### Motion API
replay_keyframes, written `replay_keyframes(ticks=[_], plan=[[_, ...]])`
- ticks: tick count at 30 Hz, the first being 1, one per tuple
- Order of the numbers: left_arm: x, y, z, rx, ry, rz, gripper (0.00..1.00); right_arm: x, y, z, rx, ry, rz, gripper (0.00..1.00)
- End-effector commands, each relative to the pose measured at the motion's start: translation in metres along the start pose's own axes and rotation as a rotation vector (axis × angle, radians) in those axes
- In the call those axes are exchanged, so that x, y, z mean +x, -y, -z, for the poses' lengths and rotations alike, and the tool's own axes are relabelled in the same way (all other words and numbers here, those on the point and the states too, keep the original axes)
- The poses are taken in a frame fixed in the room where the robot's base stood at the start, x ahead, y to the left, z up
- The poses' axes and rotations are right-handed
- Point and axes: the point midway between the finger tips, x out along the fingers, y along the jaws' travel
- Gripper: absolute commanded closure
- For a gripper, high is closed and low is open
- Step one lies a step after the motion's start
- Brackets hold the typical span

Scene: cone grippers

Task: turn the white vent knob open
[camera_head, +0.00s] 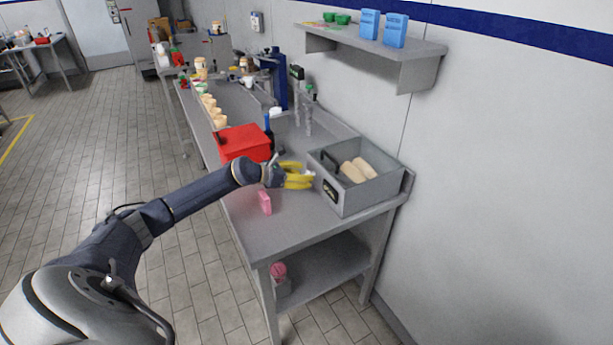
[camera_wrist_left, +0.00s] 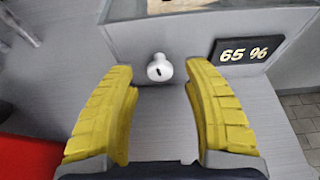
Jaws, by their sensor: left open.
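The white vent knob (camera_wrist_left: 159,68) is on the front face of the grey box (camera_head: 345,200), left of its dark "65 %" display (camera_wrist_left: 243,50). In the head view I cannot make the knob out clearly behind my gripper. My left gripper (camera_head: 305,177) has yellow ridged fingers and is at the box's front left. In the wrist view its open fingertips (camera_wrist_left: 158,76) are apart, one on each side of the knob, with visible gaps; the knob looks untouched. My right gripper is not in view.
Tan rolls (camera_head: 359,170) lie in the open-topped box. A red case (camera_head: 245,143) stands left of my gripper, and a small pink block (camera_head: 265,203) stands in front. The bench front is mostly clear. A wall shelf (camera_head: 420,48) holds blue boxes above.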

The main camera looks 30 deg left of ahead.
Motion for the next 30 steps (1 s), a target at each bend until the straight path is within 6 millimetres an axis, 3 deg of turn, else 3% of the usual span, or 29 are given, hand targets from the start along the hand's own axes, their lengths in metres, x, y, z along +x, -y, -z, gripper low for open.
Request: replay_keyframes(ticks=[6,18,30], plan=[[0.014,0.0,-0.001,-0.001,0.001,0.0,0.5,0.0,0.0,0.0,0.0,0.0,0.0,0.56],[0.017,0.0,0.0,0.0,-0.001,0.0,0.48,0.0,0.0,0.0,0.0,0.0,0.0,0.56],[0.016,0.0,0.0,0.0,-0.001,0.0,0.94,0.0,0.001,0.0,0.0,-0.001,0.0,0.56]])
